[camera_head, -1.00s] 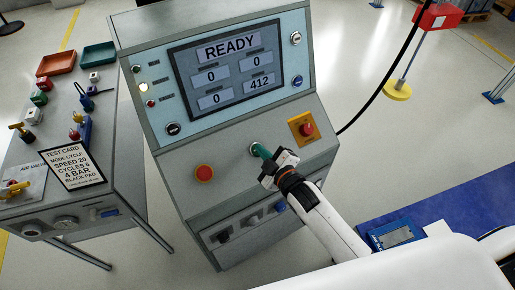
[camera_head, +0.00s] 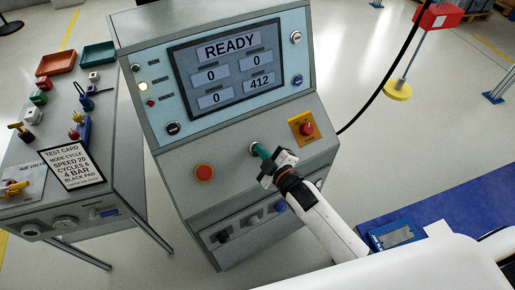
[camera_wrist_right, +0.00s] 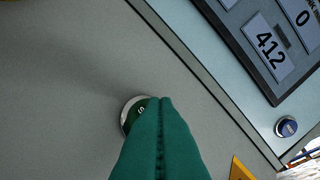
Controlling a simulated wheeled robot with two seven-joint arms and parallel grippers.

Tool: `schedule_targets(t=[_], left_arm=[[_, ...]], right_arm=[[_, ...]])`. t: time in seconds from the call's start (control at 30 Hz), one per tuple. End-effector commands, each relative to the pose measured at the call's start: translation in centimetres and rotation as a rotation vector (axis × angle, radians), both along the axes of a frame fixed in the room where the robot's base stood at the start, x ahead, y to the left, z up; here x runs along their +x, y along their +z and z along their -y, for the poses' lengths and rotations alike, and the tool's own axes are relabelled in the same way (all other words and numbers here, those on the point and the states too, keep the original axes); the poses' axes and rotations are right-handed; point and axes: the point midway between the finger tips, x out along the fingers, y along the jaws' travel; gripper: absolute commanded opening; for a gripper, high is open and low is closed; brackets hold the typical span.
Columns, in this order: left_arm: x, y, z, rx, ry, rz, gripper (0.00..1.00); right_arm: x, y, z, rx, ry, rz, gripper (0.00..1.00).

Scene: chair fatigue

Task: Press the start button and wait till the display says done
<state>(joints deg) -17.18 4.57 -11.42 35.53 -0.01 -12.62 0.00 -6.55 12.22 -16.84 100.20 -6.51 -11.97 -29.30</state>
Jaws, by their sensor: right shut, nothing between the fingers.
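The grey control cabinet has a display (camera_head: 226,70) reading READY, with 0, 0, 0 and 412 in its boxes. My right gripper (camera_head: 257,149) is shut with nothing between its green fingertips, at the sloped panel. In the right wrist view, the fingertips (camera_wrist_right: 160,105) cover part of a round green button (camera_wrist_right: 134,113) with a pale rim and partly hidden lettering. Whether they touch it or hover just above it, I cannot tell. My left gripper is not in view.
A red button (camera_head: 204,172) sits left of my gripper, and a red knob on a yellow plate (camera_head: 303,128) sits right. A side table at left holds a test card (camera_head: 71,166), an orange tray (camera_head: 56,62) and a green tray (camera_head: 98,53).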

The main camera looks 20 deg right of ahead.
Motion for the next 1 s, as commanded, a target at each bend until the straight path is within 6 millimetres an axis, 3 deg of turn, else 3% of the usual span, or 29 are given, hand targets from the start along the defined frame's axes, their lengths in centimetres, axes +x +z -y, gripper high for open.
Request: schedule_targets(t=[1.0], left_arm=[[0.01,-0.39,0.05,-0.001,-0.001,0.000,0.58]], right_arm=[[0.41,-0.66,-0.10,0.000,0.000,-0.001,0.00]])
